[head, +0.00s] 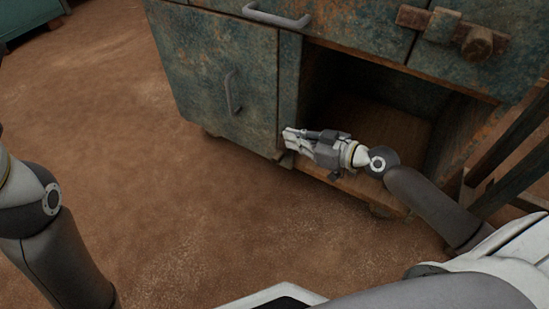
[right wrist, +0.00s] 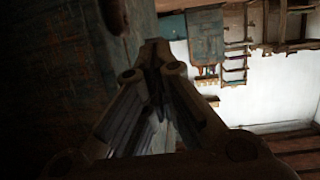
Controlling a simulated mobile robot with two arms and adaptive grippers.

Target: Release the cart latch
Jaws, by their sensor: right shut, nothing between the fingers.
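The cart (head: 206,62) is a worn blue-green metal cabinet with rust, in the upper middle of the head view. A rusty latch (head: 450,30) with a round knob sits on its top right front. My right gripper (head: 288,138) is shut and empty, low in front of the cart, by the edge between the closed door and the open compartment. It is well below and left of the latch. In the right wrist view the shut fingers (right wrist: 155,60) show beside a dark blue-green panel; the latch cannot be made out there. My left gripper is out of view.
The cart has a drawer handle (head: 277,17) and a vertical door handle (head: 232,93). The open compartment (head: 372,105) looks empty. Dark wooden bars (head: 510,150) stand at the right. The brown dirt floor (head: 120,120) is clear at left.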

